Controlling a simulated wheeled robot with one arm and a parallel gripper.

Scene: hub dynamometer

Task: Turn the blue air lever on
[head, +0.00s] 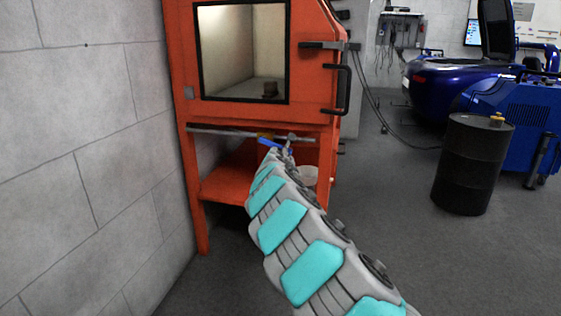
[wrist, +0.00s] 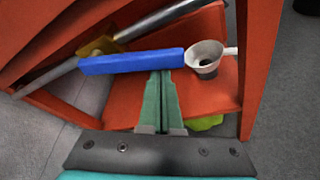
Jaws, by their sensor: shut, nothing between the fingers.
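The blue air lever (wrist: 130,62) lies across the upper middle of the wrist view, next to a grey pipe and a brass-coloured valve body (wrist: 100,46). In the head view a small part of the blue lever (head: 268,143) shows under the orange cabinet, partly hidden by my arm. My gripper (wrist: 160,76) is shut and empty, its green fingers pointing at the lever's near edge, right of its middle. The fingertips appear to be at or just under the lever; I cannot tell whether they touch. In the head view my arm hides most of the gripper.
The orange cabinet (head: 255,119) stands against the grey block wall (head: 90,130). A pale funnel-shaped cup (wrist: 205,56) is right of the lever. A yellow-green item (wrist: 204,122) sits lower right.

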